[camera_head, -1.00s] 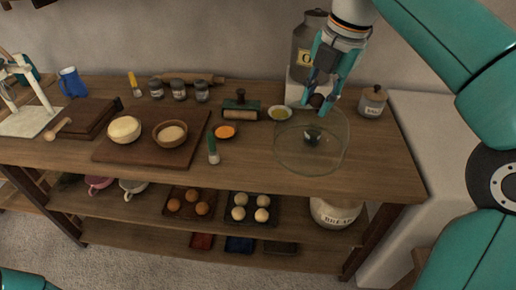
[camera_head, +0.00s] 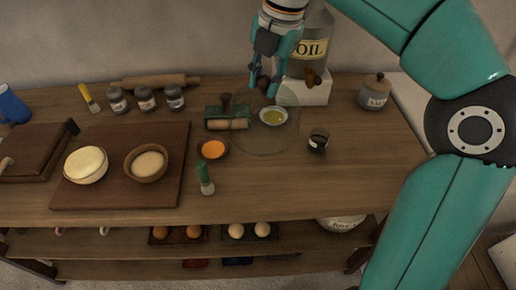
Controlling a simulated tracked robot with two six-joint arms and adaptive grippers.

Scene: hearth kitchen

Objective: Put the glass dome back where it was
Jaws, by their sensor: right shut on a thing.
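The clear glass dome (camera_head: 262,142) hangs from my right gripper (camera_head: 266,88), which is shut on its dark knob. I cannot tell whether the rim touches the table. A small dark glass jar (camera_head: 318,140) stands uncovered on the table, right of the dome. My left gripper is not in view.
The oil canister (camera_head: 308,50) on its white block (camera_head: 306,90) stands close behind the gripper. A wooden roller stand (camera_head: 227,120) and an orange bowl (camera_head: 213,149) are left of the dome. A lidded pot (camera_head: 375,93) is at right. The table's front right is clear.

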